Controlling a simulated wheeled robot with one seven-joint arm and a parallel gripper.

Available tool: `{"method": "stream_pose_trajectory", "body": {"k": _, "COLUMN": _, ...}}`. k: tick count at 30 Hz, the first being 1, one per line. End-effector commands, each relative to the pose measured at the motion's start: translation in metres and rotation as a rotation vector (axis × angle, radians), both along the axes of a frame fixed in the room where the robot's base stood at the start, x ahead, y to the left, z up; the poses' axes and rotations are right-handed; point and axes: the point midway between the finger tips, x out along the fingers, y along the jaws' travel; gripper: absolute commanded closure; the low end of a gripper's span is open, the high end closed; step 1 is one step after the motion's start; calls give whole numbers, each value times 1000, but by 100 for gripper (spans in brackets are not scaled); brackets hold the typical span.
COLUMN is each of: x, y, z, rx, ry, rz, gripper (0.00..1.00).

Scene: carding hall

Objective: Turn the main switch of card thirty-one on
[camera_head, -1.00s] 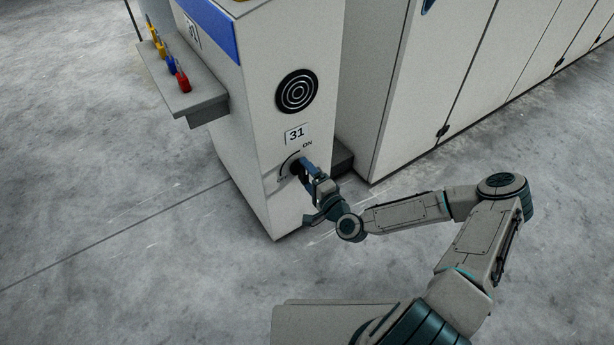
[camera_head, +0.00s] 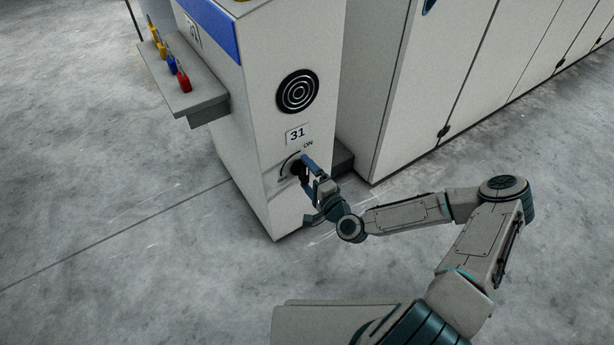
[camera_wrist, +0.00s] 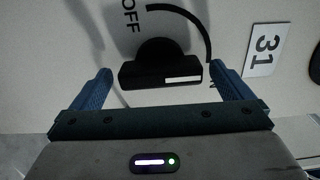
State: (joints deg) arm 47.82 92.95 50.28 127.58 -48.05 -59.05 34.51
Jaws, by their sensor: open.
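The main switch is a black rotary knob with a bar handle (camera_wrist: 160,66) on the front of the white cabinet marked 31 (camera_head: 290,215). In the wrist view its white mark lies at the handle's right end, beside the partly hidden ON lettering. The OFF lettering (camera_wrist: 131,16) is at upper left, away from the mark. My gripper (camera_head: 307,178) is at the switch and open; it also shows in the wrist view (camera_wrist: 162,70). Its blue fingers stand on either side of the handle, with gaps visible. In the head view the gripper partly covers the knob.
The 31 plate (camera_head: 296,134) and a round black grille (camera_head: 297,91) are above the switch. A grey shelf (camera_head: 206,111) with coloured padlocks (camera_head: 183,82) juts out at left. White machine panels (camera_head: 440,90) stand at right. The floor in front is clear.

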Motion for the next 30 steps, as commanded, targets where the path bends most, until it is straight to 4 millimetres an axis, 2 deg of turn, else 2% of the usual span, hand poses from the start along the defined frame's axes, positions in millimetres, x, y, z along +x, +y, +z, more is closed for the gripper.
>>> {"method": "stream_pose_trajectory", "body": {"k": 5, "x": -13, "y": -10, "z": 1, "rx": 0, "ry": 2, "rz": -3, "gripper": 1}}
{"method": "stream_pose_trajectory", "body": {"k": 19, "x": -96, "y": -64, "z": 1, "rx": 1, "ry": 3, "rz": 0, "gripper": 1}}
{"method": "stream_pose_trajectory", "body": {"k": 24, "x": -111, "y": -74, "z": 0, "rx": -1, "ry": 1, "rz": 2, "gripper": 1}}
{"method": "stream_pose_trajectory", "body": {"k": 30, "x": -116, "y": -77, "z": 0, "rx": 0, "ry": 1, "rz": 2, "gripper": 1}}
